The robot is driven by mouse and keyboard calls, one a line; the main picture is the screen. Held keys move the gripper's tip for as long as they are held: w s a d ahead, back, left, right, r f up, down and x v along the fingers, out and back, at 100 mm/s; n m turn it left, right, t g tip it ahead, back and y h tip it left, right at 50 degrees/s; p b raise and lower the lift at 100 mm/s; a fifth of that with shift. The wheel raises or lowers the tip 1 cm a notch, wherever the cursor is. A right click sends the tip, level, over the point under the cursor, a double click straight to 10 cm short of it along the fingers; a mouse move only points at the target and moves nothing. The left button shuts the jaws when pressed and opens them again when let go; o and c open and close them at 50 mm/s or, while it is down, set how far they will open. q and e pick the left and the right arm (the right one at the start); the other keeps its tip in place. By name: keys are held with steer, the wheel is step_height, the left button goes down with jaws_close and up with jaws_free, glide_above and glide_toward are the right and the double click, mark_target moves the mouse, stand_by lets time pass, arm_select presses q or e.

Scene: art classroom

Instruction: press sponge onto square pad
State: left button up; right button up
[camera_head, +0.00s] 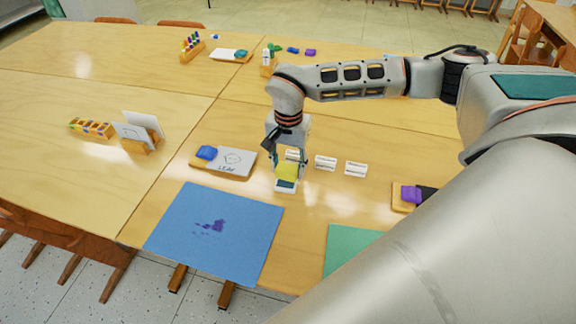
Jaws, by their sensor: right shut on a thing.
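My right gripper (287,164) points down over the table and is shut on a yellow sponge (288,172). Just below the sponge is a small white-rimmed pad (285,187) with a dark teal patch; I cannot tell whether sponge and pad touch. The gripper hides part of the sponge. Two more small white pieces, a near one (325,163) and a farther-right one (355,169), lie to the right of the gripper. I cannot tell for sure which piece is the square pad. My left gripper is not in view.
A blue sheet (250,228) with purple marks lies in front, and a green sheet (350,243) is partly hidden by my arm. A tray with a blue sponge (207,153) and a LEAF card (233,160) stands left. A purple sponge (411,194) sits right.

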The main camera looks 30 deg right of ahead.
steer(key=shift+f, duration=0.1)
steer(key=shift+f, duration=0.4)
stand_by(1.2)
steer(key=shift+s+f, duration=0.1)
stand_by(1.4)
steer(key=shift+r+p, duration=0.75)
step_height(320, 180, up, 3)
steer(key=p, duration=0.3)
steer(key=shift+r, duration=0.15)
steer(key=shift+r+p, duration=1.15)
steer(key=shift+r, duration=0.05)
